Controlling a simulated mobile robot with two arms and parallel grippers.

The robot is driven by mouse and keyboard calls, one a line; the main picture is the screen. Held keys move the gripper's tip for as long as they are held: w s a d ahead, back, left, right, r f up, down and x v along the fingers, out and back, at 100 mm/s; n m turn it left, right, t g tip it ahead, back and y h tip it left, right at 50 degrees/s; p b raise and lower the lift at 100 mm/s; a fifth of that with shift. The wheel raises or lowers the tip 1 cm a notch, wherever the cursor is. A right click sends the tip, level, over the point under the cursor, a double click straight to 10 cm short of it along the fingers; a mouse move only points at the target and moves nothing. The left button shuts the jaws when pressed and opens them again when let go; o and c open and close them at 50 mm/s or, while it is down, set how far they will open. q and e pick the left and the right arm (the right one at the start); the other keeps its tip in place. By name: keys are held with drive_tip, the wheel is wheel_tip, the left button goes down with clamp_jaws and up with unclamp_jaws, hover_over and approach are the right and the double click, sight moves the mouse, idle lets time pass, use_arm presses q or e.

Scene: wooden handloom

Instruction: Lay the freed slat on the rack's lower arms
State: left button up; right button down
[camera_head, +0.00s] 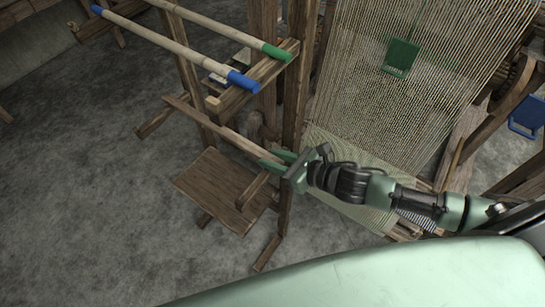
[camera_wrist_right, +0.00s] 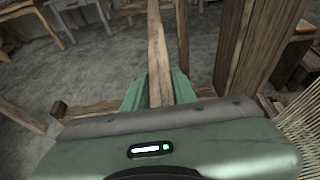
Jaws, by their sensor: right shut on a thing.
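The slat (camera_head: 230,136) is a long, thin wooden bar, held near its right end by my right gripper (camera_head: 279,160). It slants up to the left, past the rack's posts and above a square board. In the wrist view the slat (camera_wrist_right: 157,52) runs straight away between the two green fingers (camera_wrist_right: 159,90). The rack has wooden posts (camera_head: 190,78), and short lower arms stick out, one at the left (camera_head: 155,121) and one near my gripper (camera_head: 253,188). I cannot tell whether the slat touches either arm. My left gripper is not in view.
Two pale rods, one with a blue end (camera_head: 243,81) and one with a green end (camera_head: 277,52), lie across the upper part. A square brown board (camera_head: 215,182) is below the slat. Loom threads (camera_head: 400,110) hang at the right. Grey floor is open at the left.

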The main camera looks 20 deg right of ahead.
drive_tip(key=shift+f, duration=0.2)
drive_tip(key=c, duration=1.1)
unclamp_jaws()
drive_tip(key=shift+o, duration=0.2)
drive_tip(key=b+v, duration=0.1)
drive_tip(key=v, duration=0.6)
drive_tip(key=shift+s+d+b, duration=0.2)
drive_tip(key=shift+s+b, duration=0.1)
drive_tip(key=shift+b, duration=0.05)
